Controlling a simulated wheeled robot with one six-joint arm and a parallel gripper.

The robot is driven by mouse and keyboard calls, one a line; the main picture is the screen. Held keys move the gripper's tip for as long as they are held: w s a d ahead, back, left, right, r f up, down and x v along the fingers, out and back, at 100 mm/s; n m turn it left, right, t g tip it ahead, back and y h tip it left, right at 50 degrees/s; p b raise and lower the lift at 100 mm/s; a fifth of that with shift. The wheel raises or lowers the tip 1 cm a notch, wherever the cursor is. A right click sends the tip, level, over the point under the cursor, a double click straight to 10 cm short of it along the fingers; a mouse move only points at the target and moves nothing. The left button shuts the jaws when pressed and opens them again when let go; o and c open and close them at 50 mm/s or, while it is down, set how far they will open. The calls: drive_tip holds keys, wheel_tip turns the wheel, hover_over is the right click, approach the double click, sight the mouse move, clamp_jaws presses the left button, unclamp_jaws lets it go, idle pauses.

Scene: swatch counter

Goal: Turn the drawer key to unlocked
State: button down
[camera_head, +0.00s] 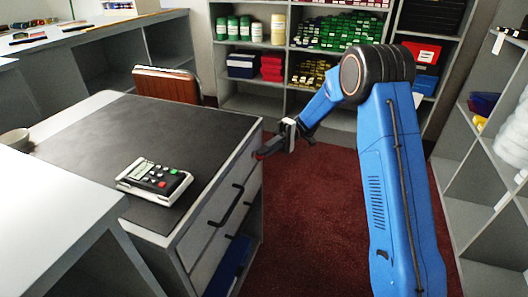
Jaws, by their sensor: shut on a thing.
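My gripper (263,154) is at the upper far end of the drawer unit's front, at the right edge of the desk. It is shut, with its fingertips against the drawer front (207,222) near the far corner. The drawer key is hidden between the fingers or too small to make out, so its turn angle cannot be told. A little red shows at the fingertips. The top drawer has a black bar handle (226,206) and looks closed.
The dark desk top (150,125) bears a white and black keypad device (153,182). A brown chair (167,85) stands behind the desk. Shelves (283,55) with coloured goods line the back wall. Dark red carpet (310,215) lies free between the desk and my arm.

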drive_tip(key=shift+f, duration=0.1)
idle(0.5)
drive_tip(key=c, duration=1.9)
unclamp_jaws()
drive_tip(key=shift+d, duration=0.1)
